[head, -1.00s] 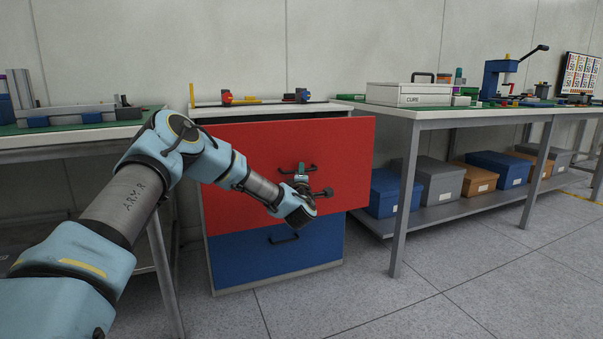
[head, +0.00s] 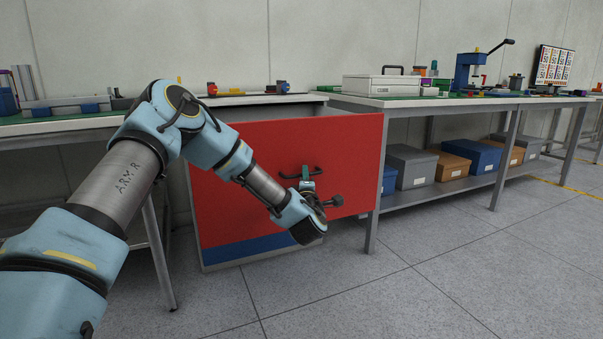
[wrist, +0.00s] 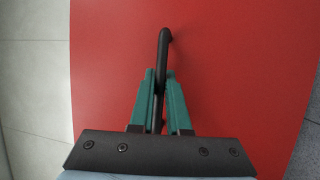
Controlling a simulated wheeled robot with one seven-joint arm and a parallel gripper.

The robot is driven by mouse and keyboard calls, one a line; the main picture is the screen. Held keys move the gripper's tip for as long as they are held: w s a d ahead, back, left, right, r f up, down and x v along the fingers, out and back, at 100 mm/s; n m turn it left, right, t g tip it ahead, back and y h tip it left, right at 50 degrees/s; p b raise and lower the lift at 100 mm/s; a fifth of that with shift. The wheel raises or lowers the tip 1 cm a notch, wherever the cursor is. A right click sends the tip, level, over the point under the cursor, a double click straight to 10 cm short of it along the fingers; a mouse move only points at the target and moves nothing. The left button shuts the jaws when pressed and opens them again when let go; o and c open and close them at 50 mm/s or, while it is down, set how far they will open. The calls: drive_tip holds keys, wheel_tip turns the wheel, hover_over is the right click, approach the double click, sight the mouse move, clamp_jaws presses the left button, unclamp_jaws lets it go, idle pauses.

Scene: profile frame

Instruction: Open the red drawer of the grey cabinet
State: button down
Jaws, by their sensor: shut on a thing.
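The grey cabinet (head: 199,247) stands between two workbenches. Its red drawer (head: 235,160) is pulled out well toward me, and its front hides most of the blue drawer (head: 255,250) below. The red drawer's dark handle (head: 288,176) is a bar on its front; it also shows in the wrist view (wrist: 163,48). My gripper (head: 307,180) is at this handle. In the wrist view its green fingers (wrist: 160,95) are shut on the handle, one on each side. The inside of the drawer is mostly hidden behind its front.
The right workbench (head: 440,103) has a leg (head: 376,220) close to the drawer's right edge. Boxes (head: 410,166) stand on its lower shelf. The left workbench (head: 60,127) is behind my arm. The floor in front is clear.

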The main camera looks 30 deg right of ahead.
idle(0.3)
drive_tip(key=c, duration=0.9)
unclamp_jaws()
drive_tip(key=shift+s, duration=0.15)
drive_tip(key=p+v, duration=0.1)
drive_tip(key=v, duration=0.9)
drive_tip(key=shift+s+a+p, duration=0.2)
drive_tip(key=shift+s+p, duration=0.05)
drive_tip(key=shift+p, duration=0.05)
drive_tip(key=shift+w, duration=0.1)
